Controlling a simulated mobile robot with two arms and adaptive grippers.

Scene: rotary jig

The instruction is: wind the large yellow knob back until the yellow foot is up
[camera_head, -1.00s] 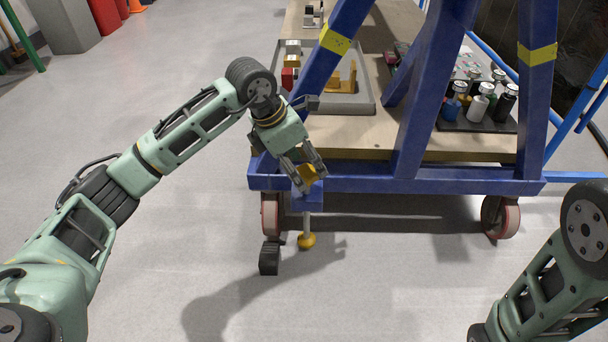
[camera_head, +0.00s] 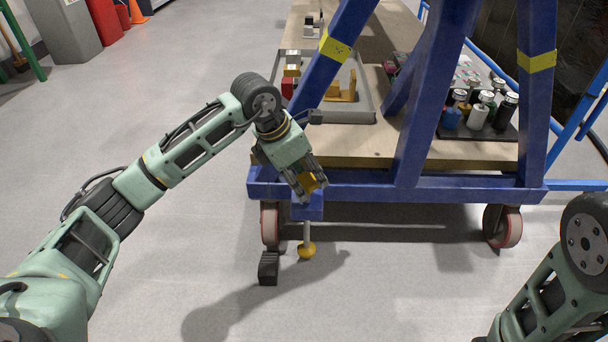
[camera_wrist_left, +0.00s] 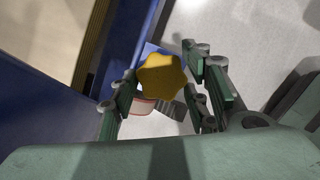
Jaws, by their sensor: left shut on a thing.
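The large yellow knob (camera_head: 309,182) sits on top of a blue bracket (camera_head: 308,210) at the cart's near left corner. My left gripper (camera_head: 312,186) is shut on it from above, with a finger on each side. In the left wrist view the lobed knob (camera_wrist_left: 162,76) shows between the fingers of my left gripper (camera_wrist_left: 162,92). Below the bracket, a thin spindle leads down to the yellow foot (camera_head: 306,250). I cannot tell whether the foot touches the floor. My right arm shows at the right edge, but its gripper is out of view.
A black block (camera_head: 268,268) lies by the left caster (camera_head: 270,225), close to the foot. The blue frame (camera_head: 420,187) carries a wooden deck with a grey tray (camera_head: 368,88) and several bottles (camera_head: 478,116).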

